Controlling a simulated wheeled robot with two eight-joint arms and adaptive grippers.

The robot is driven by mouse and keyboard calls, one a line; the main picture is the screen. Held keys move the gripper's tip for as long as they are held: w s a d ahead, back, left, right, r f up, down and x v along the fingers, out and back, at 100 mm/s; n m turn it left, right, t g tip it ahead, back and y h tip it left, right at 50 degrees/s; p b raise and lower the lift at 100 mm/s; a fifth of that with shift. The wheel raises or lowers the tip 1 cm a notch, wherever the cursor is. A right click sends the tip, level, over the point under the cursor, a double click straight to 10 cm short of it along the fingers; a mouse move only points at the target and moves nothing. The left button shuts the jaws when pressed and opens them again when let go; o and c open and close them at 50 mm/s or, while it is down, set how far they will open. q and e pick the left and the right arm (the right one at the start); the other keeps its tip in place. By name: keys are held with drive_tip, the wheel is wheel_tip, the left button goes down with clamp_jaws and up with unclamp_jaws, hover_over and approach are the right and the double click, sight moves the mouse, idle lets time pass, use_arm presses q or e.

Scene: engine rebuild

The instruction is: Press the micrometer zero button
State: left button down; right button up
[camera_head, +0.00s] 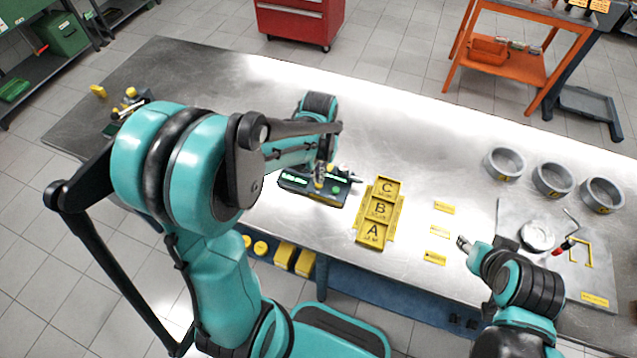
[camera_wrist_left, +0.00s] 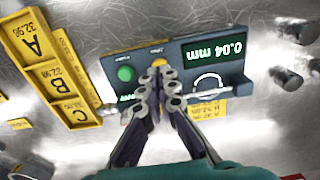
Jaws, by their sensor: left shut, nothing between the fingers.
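The micrometer station (camera_head: 297,184) is a dark box on the steel bench in the head view, partly covered by my left arm. In the left wrist view the micrometer station (camera_wrist_left: 109,66) shows a lit display (camera_wrist_left: 214,51) reading 0.04 mm, a green button (camera_wrist_left: 124,73) and a yellow button (camera_wrist_left: 158,62). The small labels above the buttons are unreadable. My left gripper (camera_wrist_left: 163,78) is shut and empty, its fingertips over the yellow button and partly hiding it. I cannot tell whether they touch it. My right gripper (camera_head: 464,243) hangs over the bench's right part, too small to judge.
A yellow tray (camera_head: 362,232) with compartments A, B and C stands right beside the station. Yellow labels (camera_head: 435,258) lie right of it. Several grey rings (camera_head: 553,179) stand at the far right, near a grey plate (camera_head: 597,279) with a red-handled tool (camera_head: 564,246).

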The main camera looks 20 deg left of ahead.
use_arm(q)
drive_tip(key=shift+f+b, duration=1.15)
drive_tip(key=shift+f, duration=0.25)
drive_tip(key=shift+r, duration=0.15)
drive_tip(key=shift+r+p, duration=2.45)
drive_tip(key=shift+r, duration=0.5)
